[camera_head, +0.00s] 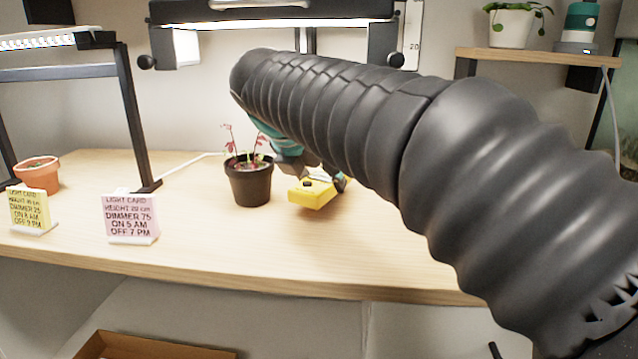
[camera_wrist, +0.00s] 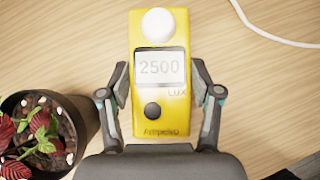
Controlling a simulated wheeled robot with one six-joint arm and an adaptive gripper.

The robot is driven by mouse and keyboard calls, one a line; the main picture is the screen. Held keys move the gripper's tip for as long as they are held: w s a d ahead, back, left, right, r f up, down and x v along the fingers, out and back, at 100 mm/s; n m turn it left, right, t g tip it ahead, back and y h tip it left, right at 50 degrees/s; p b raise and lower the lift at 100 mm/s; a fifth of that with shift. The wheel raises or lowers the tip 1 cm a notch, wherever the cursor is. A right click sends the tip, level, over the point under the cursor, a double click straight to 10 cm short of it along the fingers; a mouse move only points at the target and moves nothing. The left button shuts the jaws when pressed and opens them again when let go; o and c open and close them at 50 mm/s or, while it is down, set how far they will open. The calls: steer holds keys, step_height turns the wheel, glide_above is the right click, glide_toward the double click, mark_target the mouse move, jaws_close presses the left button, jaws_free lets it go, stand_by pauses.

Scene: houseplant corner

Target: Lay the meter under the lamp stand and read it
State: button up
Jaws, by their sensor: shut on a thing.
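The yellow meter (camera_head: 312,195) is at the wooden bench top, right of the dark potted plant, in the head view. In the wrist view the meter (camera_wrist: 146,115) lies face up, with a white dome and a display (camera_wrist: 160,67) reading 2500 LUX. My gripper (camera_wrist: 160,90) is shut on the meter, one finger along each long side. In the head view my arm hides much of my gripper (camera_head: 318,180). The lamp stand's bar (camera_head: 270,12) is lit above this part of the bench. I cannot tell whether the meter touches the wood.
The dark pot (camera_head: 249,184) with a red-leaved plant stands close left of the meter. A pink card (camera_head: 131,218), a yellow card (camera_head: 31,210) and a terracotta pot (camera_head: 38,176) are further left. A white cable (camera_wrist: 270,30) runs behind. The bench front is clear.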

mark_target(319, 180)
step_height(319, 180, up, 5)
steer(key=shift+s+r+p, duration=0.1)
steer(key=shift+p, duration=0.5)
steer(key=s+a, duration=0.1)
steer(key=s, duration=0.8)
steer(key=s+a, duration=0.2)
steer(key=s, duration=0.7)
steer(key=shift+s+a+f, duration=0.2)
steer(key=shift+s+a, duration=0.1)
steer(key=shift+s, duration=0.05)
